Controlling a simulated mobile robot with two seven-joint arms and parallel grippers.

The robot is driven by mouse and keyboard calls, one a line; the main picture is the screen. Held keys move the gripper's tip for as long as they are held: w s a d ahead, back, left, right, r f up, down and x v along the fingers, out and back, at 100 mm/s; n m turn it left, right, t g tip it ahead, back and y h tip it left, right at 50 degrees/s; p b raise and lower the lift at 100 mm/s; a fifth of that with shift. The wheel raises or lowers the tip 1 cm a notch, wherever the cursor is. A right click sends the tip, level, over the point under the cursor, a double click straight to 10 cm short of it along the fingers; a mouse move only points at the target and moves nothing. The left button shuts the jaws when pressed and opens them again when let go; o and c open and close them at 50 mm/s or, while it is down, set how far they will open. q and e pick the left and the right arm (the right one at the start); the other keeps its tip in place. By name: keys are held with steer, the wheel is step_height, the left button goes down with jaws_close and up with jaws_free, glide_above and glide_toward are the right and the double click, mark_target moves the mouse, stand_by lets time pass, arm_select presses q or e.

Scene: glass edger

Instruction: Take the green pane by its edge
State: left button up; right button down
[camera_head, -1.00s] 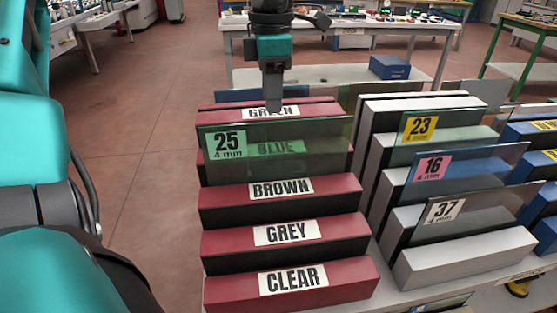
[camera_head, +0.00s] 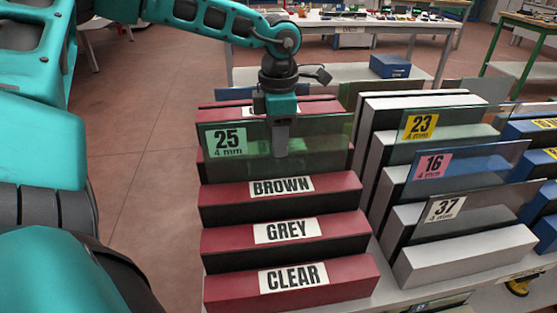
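My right gripper is not in view.
The red rack's steps read BROWN (camera_head: 281,187), GREY (camera_head: 287,230) and CLEAR (camera_head: 293,277). Close on the right, a grey rack (camera_head: 465,257) holds panes labelled 23 (camera_head: 420,125), 16 (camera_head: 432,166) and 37 (camera_head: 443,209). A blue box (camera_head: 389,67) sits on a shelf behind. Floor is open at left.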

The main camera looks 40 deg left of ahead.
arm_select(q)
jaws_close()
steer(key=shift+r, duration=0.1)
stand_by(1.2)
